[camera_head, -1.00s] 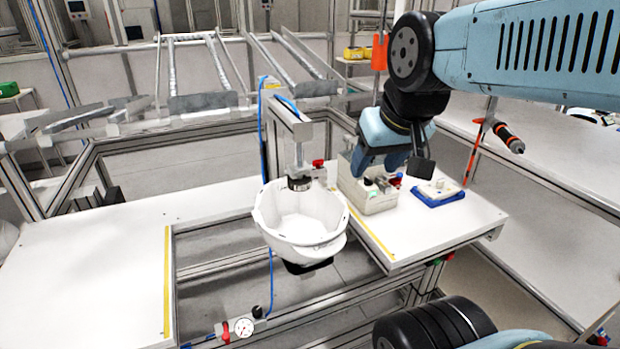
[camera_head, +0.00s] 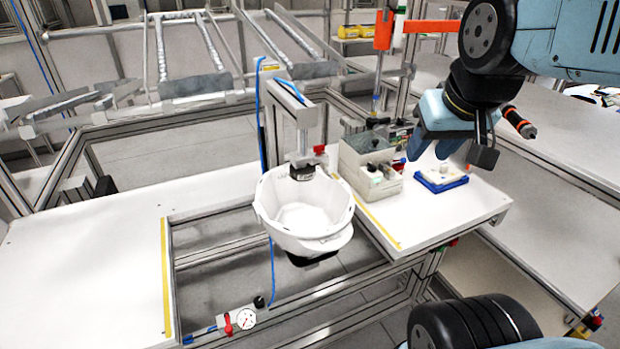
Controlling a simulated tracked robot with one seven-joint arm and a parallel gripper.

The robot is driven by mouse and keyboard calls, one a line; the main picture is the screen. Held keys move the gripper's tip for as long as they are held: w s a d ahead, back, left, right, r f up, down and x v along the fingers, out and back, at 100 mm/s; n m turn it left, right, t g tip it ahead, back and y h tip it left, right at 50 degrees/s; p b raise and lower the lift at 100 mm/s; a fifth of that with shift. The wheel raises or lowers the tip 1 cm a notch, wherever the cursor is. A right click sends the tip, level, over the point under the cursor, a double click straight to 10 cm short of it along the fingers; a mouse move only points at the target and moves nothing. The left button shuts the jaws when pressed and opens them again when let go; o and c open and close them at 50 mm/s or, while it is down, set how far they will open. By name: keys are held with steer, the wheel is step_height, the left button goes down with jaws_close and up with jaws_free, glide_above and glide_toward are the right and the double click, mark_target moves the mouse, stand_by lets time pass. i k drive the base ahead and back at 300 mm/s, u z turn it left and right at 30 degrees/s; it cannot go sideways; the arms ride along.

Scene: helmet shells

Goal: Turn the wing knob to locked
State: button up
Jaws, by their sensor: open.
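My gripper (camera_head: 452,150) is open and empty, its jaws pointing down, with one blue finger and one dark fingertip showing. It hangs above and partly in front of a white block with a small raised knob (camera_head: 444,168), which sits on a blue base (camera_head: 441,185) on the right worktop. I cannot tell whether this small knob is the wing knob, or which way it is turned. A red handle (camera_head: 228,325) beside a round gauge (camera_head: 245,319) shows on the lower frame. A white helmet shell (camera_head: 318,238) hangs open side up under a dark clamp (camera_head: 302,171).
A beige box (camera_head: 372,185) with dark knobs stands left of the blue base. The right worktop (camera_head: 440,225) is clear at its front. An orange bar (camera_head: 432,27) and an orange-and-black tool (camera_head: 519,122) are near my arm. The left worktop (camera_head: 90,260) is bare.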

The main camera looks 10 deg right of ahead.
mark_target(319, 149)
steer(key=z, duration=1.2)
steer(key=k, duration=0.95)
steer(key=u, duration=1.35)
steer(key=i, duration=1)
steer(key=z, duration=0.3)
